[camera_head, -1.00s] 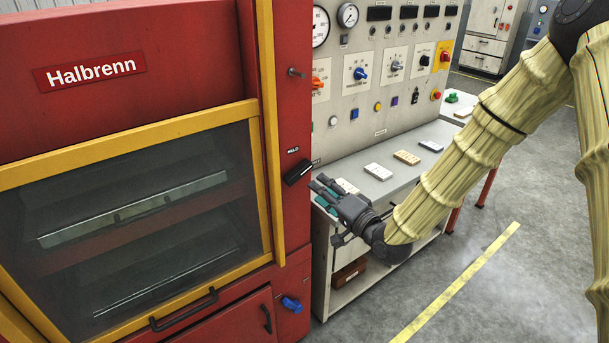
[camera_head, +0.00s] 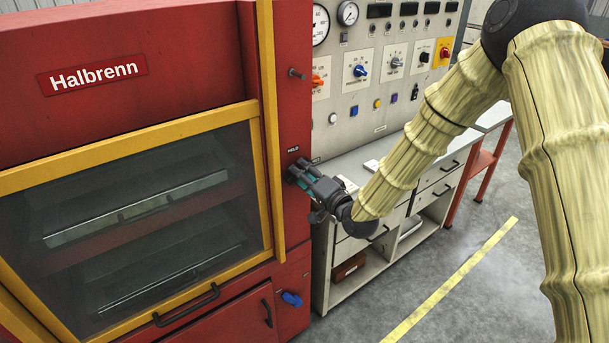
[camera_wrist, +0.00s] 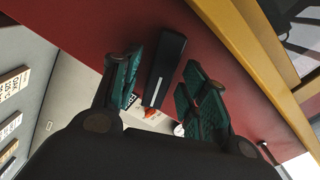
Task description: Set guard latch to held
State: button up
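The guard latch (camera_wrist: 166,68) is a black bar handle with a white line, on the red side face of the press. In the wrist view it lies between my green-padded fingers, with visible gaps on both sides. My gripper (camera_head: 301,174) is open around the latch, at the press's right front post in the head view. There the fingers cover most of the latch. A small dark label (camera_head: 293,149), which seems to read HELD, sits just above it. The latch's exact angle is hard to tell in the head view.
The yellow-framed guard door (camera_head: 130,150) is left of the latch, with a yellow upright (camera_head: 270,130) close by. A blue knob (camera_head: 291,299) is below. A control panel (camera_head: 375,100) and grey bench (camera_head: 345,169) stand to the right. The floor in front is clear.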

grip_shut()
jog(key=shift+n+b, duration=0.4)
jog(key=n+b, duration=0.4)
jog(key=n, duration=0.2)
jog(key=n+b, duration=0.5)
jog(key=n, duration=0.1)
jog(key=shift+s+a+r+n+b, duration=0.1)
jog(key=shift+s+a+n+b, duration=0.1)
jog(key=shift+n+b, duration=0.1)
dwell(0.4)
jog(key=shift+o, duration=0.2)
grip_release()
